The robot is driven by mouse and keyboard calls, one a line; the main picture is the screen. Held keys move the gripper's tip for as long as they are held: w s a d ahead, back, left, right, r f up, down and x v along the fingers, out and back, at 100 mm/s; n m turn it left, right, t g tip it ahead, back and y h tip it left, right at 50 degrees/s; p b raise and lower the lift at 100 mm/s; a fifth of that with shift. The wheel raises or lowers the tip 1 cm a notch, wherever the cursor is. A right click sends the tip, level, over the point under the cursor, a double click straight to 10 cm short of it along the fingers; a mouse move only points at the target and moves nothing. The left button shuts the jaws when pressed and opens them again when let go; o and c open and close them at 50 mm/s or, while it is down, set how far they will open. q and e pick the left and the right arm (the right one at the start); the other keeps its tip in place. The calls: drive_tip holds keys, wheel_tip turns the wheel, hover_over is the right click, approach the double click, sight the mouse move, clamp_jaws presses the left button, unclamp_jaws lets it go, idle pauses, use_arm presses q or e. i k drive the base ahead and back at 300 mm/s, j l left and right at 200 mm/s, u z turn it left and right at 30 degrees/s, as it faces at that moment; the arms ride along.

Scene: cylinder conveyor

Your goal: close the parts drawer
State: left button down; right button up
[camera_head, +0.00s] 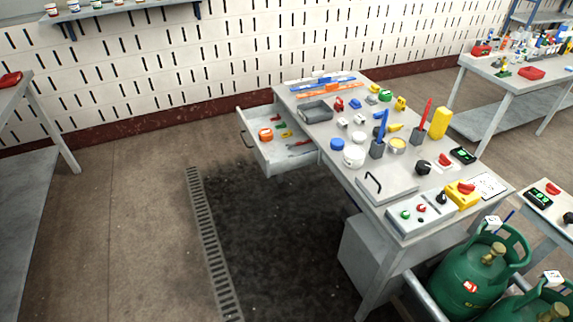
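The parts drawer (294,162) is pulled out from the left side of the grey workbench (325,135). Its handle (247,140) is on the front panel, which faces left. Inside the drawer lie an orange round item (266,134), a red-handled tool (299,143) and small green and yellow pieces. Neither of my grippers shows in the head view, so their state and distance from the drawer cannot be seen.
The bench top holds several tools, a grey tray (316,111) and a control box (421,214). Green gas cylinders (474,280) stand at the lower right. A floor grate (209,240) runs left of the bench. The floor left of the drawer is clear.

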sight(272, 156)
drive_tip(key=i+j+z, duration=0.25)
drive_tip(key=i+z, duration=0.15)
drive_tip(key=i+j+z, duration=0.35)
drive_tip(key=i+j, duration=0.55)
drive_tip(key=j, duration=0.25)
drive_tip(key=l+z, duration=0.05)
